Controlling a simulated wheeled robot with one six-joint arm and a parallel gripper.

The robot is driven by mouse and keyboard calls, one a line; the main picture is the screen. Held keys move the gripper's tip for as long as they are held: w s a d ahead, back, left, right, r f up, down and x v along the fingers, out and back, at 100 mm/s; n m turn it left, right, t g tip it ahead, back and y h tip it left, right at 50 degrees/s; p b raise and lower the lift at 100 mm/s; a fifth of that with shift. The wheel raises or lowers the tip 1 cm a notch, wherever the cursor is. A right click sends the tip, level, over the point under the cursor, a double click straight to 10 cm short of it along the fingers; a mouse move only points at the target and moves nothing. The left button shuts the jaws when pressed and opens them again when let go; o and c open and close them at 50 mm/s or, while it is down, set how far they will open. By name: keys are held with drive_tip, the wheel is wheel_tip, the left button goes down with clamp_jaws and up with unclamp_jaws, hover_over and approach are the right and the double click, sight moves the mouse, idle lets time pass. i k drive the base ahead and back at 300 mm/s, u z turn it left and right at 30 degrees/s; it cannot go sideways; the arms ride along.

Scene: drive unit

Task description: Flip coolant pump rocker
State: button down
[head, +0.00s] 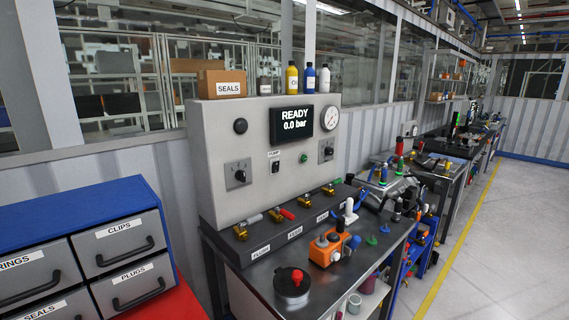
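A grey control panel (215,150) stands on the bench. A small black rocker switch (275,166) sits on its front, under a label that appears to read "PUMP". The rocker is too small to tell which way it is tipped. A dark display (291,122) above it reads "READY 0.0 bar". A green round button or lamp (304,158) is to the rocker's right. My gripper is not in view.
A blue drawer cabinet (85,218) with grey drawers stands at the left. The metal bench (262,284) holds a valve block (262,243), an orange device (325,250) and a round pot with a red knob (293,284). Clear floor (500,250) lies to the right.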

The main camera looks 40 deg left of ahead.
sight(276, 165)
drive_tip(key=u, duration=0.5)
drive_tip(key=i, duration=0.85)
drive_tip(key=u, duration=1.4)
drive_tip(key=i, duration=0.55)
drive_tip(key=u, duration=0.55)
